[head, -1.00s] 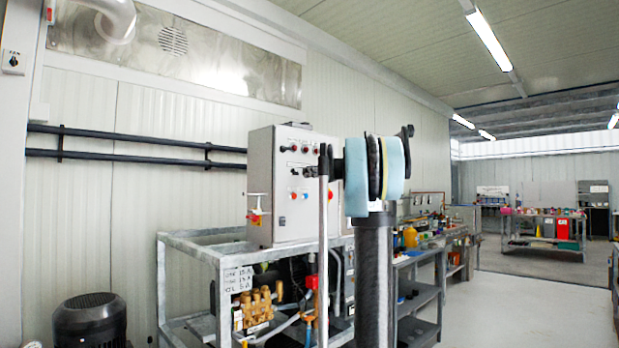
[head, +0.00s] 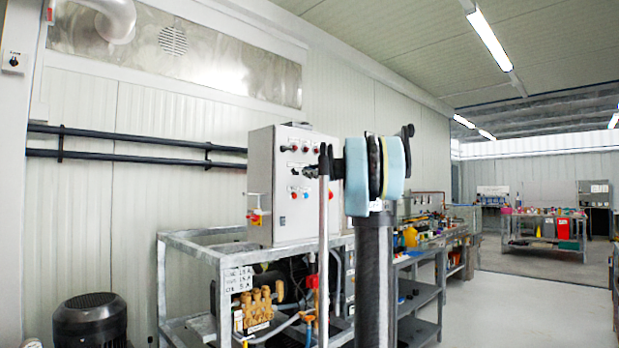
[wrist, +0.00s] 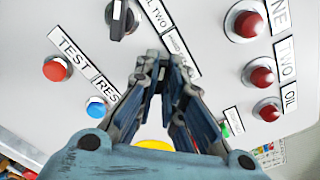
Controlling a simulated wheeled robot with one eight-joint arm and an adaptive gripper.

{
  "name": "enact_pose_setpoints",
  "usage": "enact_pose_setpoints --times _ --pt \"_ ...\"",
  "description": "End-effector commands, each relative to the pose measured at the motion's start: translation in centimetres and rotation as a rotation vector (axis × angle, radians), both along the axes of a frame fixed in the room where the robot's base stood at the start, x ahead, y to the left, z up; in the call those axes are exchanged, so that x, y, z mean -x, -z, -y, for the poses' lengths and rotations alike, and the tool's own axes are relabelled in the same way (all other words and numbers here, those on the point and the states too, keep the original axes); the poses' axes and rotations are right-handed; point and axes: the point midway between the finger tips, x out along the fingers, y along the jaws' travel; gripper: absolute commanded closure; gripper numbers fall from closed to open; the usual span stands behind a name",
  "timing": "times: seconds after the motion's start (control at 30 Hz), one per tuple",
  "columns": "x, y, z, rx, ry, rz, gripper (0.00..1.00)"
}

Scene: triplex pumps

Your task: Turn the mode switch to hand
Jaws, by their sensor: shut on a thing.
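A grey control box (head: 268,170) carries the lamps, buttons and rotary switches. My gripper (head: 312,172) is at its front face in the head view. In the wrist view my gripper (wrist: 163,72) has its fingers brought together against the panel (wrist: 200,20). It is shut on what appears to be the mode switch's knob, which the fingers hide, so its pointing direction cannot be told. A black rotary switch (wrist: 123,20) stands free to the upper left of the fingertips, apart from them.
In the wrist view, a red button (wrist: 57,68) and a blue button (wrist: 96,107) lie left of the fingers, and several red lamps (wrist: 262,77) lie right. A metal pump frame (head: 195,247) stands below the box. A workbench (head: 425,255) is behind on the right.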

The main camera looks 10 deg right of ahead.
Motion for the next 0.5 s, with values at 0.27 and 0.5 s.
enact_pose_setpoints --times 0.27,0.5 --pt "0.01 0.08 0.02 0.002 0.000 0.000 1.00" --pt "0.02 0.06 -0.01 0.001 -0.001 0.000 0.71"
